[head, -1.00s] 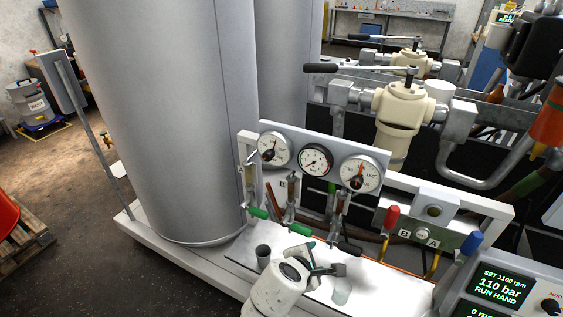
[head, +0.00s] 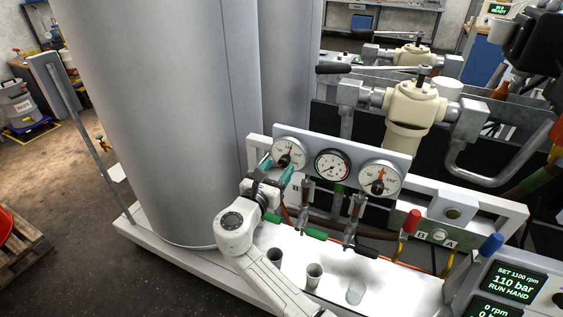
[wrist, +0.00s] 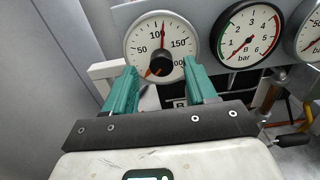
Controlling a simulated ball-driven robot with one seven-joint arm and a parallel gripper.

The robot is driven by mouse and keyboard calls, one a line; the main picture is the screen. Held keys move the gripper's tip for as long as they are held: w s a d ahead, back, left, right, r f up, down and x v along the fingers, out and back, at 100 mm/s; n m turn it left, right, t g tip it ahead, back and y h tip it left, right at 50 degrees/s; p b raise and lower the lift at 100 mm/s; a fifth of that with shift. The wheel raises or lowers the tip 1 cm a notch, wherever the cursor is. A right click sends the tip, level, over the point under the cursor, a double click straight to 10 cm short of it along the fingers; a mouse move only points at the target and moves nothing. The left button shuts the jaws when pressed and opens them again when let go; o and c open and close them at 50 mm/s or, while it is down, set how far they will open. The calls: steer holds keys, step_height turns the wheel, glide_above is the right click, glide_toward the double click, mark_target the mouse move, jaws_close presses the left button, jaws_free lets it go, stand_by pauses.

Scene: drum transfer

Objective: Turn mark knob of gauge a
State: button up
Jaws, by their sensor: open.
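The left gauge (head: 289,148) is a white round dial on the grey panel. In the wrist view its dial (wrist: 143,38) has a red needle pointing up near 100. Its black centre knob (wrist: 161,61) has an orange pointer aimed down-left. My gripper (head: 277,167) is open in front of this gauge. In the wrist view the teal fingers of my gripper (wrist: 160,68) stand either side of the knob, apart from it. The right gauge (head: 381,180) has a similar black knob.
A smaller gauge (head: 333,166) sits between the two. Green-handled (head: 308,233) and black-handled valves hang below. Several cups, including a grey one (head: 313,275), stand on the white shelf. A large grey drum (head: 150,130) rises close left of my gripper.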

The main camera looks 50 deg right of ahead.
mark_target(282, 164)
steer(key=shift+x, duration=1.65)
jaws_close()
steer(key=shift+f+m, duration=0.1)
steer(key=shift+m, duration=0.2)
